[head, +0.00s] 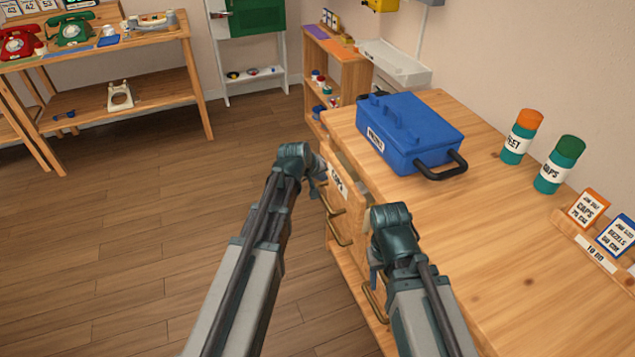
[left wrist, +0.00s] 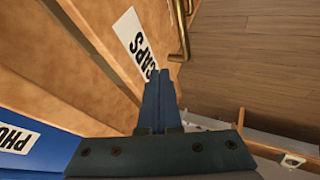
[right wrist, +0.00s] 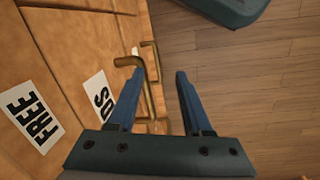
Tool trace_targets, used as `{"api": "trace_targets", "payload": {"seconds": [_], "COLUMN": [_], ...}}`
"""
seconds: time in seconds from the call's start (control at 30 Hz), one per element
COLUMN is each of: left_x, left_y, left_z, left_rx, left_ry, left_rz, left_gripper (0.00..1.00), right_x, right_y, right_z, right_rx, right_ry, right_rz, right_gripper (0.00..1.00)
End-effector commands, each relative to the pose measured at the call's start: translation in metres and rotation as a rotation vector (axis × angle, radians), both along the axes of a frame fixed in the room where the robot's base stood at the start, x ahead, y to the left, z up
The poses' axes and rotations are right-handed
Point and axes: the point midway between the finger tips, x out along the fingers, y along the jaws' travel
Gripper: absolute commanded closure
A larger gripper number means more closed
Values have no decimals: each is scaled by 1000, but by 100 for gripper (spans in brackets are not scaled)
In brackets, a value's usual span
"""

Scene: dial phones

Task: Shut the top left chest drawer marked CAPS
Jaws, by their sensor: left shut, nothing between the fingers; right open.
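The CAPS drawer (head: 346,198) is at the top left of the wooden chest, with a white label and a brass handle (head: 334,208). In the left wrist view its label (left wrist: 134,40) and handle (left wrist: 184,32) show close up. A narrow strip shows between the chest top and the drawer front; how far the drawer stands out is hard to tell. My left gripper (head: 322,186) is shut and empty, its tips by the drawer front near the label; contact is unclear. My right gripper (right wrist: 160,72) is open beside another brass handle (right wrist: 152,92), not closed on it.
A blue toolbox (head: 408,132) sits on the chest top (head: 480,240). Orange-lidded (head: 522,138) and green-lidded (head: 560,165) jars stand behind, with small cards (head: 588,208) at right. A phone table (head: 130,92) is far left. The floor (head: 130,220) left of the chest is clear.

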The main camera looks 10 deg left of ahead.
Motion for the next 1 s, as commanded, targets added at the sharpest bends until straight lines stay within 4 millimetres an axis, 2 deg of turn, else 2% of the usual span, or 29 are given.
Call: {"api": "trace_targets", "payload": {"seconds": [0.07,0.23,0.77,1.0], "left_x": [9,18,22,37], "left_y": [-13,-27,-34,-55], "left_z": [2,2,2,2], "left_rx": [0,0,0,-1], "left_ry": [-1,0,0,0], "left_rz": [-4,-2,0,-2], "left_gripper": [100,100,100,100], "right_x": [0,0,0,0], "right_y": [0,0,0,0], "right_z": [2,2,2,2], "right_rx": [0,0,0,0], "right_ry": [0,0,0,0], "right_rz": [0,0,0,0], "right_gripper": [50,50,50,50]}}
